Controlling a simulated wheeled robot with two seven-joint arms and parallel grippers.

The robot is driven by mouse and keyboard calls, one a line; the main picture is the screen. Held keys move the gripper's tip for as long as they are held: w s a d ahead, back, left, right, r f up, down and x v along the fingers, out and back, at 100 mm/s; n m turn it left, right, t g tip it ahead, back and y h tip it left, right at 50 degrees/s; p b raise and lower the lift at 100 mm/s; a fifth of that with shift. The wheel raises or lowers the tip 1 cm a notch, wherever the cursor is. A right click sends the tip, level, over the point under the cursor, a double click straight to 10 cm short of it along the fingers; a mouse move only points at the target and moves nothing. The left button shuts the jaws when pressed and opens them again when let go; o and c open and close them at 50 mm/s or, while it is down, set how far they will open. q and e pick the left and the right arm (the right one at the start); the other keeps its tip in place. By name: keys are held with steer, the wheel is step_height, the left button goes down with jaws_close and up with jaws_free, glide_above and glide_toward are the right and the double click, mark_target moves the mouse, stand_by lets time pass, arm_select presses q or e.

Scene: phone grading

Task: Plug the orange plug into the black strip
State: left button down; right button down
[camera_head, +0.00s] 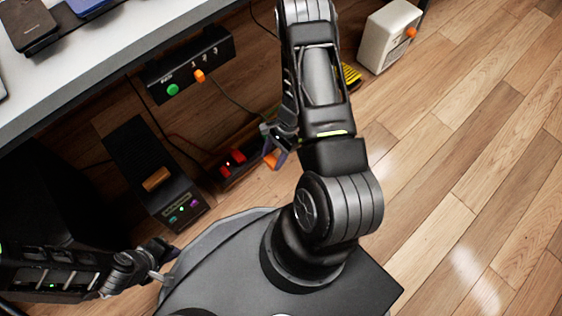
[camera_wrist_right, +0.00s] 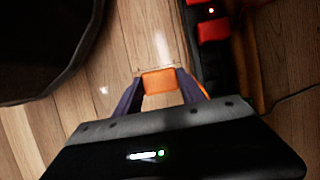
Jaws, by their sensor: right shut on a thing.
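The orange plug (camera_head: 271,161) is held between the dark purple fingers of my right gripper (camera_head: 273,156), just right of the black strip (camera_head: 218,178). The right wrist view shows the plug (camera_wrist_right: 160,81) between the fingertips. The plug is apart from the strip in that view. The part of the strip behind my right gripper is hidden in the head view. My left gripper (camera_head: 166,277) is low at the left, far from the plug, and its jaw opening is unclear.
A black box (camera_head: 160,185) with an orange switch stands left of the strip. A black panel (camera_head: 187,68) with green and orange parts hangs under the white desk (camera_head: 110,45). A white box (camera_head: 385,40) stands at the back right. The wooden floor at right is clear.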

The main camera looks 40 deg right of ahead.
steer(key=w, duration=0.3)
steer(key=w+b, duration=0.1)
steer(key=w, duration=0.2)
steer(key=w+b, duration=0.1)
steer(key=w, duration=0.2)
steer(key=shift+w+d+f, duration=0.1)
steer(key=shift+w+f, duration=0.1)
steer(key=shift+f, duration=0.05)
steer(key=shift+w+r+b, duration=0.1)
steer(key=shift+w+b, duration=0.25)
steer(key=shift+w, duration=0.1)
steer(key=shift+f+b, duration=1.35)
steer(key=shift+f, duration=0.25)
stand_by(0.8)
steer(key=c, duration=0.6)
jaws_free()
